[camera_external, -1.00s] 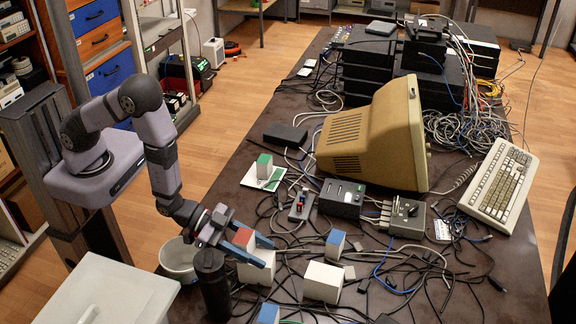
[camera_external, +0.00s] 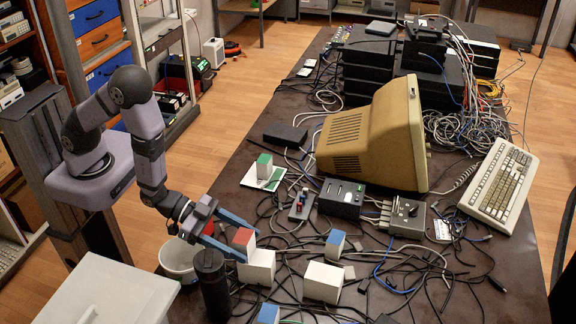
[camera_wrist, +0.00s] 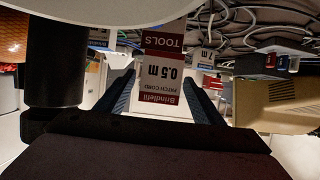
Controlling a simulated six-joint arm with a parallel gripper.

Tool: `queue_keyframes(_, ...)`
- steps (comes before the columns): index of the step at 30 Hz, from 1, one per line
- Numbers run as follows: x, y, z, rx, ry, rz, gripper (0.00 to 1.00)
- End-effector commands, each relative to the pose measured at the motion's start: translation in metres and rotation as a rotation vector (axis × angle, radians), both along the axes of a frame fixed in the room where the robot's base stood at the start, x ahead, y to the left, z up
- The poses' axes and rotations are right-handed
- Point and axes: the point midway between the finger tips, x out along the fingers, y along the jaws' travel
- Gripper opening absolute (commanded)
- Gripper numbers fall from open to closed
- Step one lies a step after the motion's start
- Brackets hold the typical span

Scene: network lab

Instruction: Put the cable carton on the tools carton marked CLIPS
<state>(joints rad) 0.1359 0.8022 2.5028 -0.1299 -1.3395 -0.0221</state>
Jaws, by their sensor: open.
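The cable carton, small and red-topped (camera_external: 244,239), rests on a white tools carton (camera_external: 259,266). In the wrist view the cable carton's label (camera_wrist: 161,88) reads Brindlefil, Patch Cord, 0.5 m, upside down. The red TOOLS band (camera_wrist: 163,40) shows in line with it. I cannot read CLIPS on the tools carton. My gripper (camera_external: 250,246) is open, its blue fingers on both sides of the cable carton with a gap. In the wrist view the fingers (camera_wrist: 162,97) flank the label.
Another white carton (camera_external: 323,282) stands to the right, with a small blue-topped carton (camera_external: 335,243) behind it. A blue-topped carton (camera_external: 268,313) is at the front. A dark cylinder (camera_external: 211,284) stands close to my gripper. Loose cables cover the table.

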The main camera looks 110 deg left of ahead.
Motion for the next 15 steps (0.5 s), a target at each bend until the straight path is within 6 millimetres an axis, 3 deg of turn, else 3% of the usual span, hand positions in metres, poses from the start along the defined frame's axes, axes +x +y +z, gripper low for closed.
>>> queue_keyframes(3, -0.015, 0.000, 0.006, 0.000, -0.001, -0.001, 0.61)
queue_keyframes(15, -0.037, 0.000, 0.020, 0.001, 0.005, 0.000, 0.61)
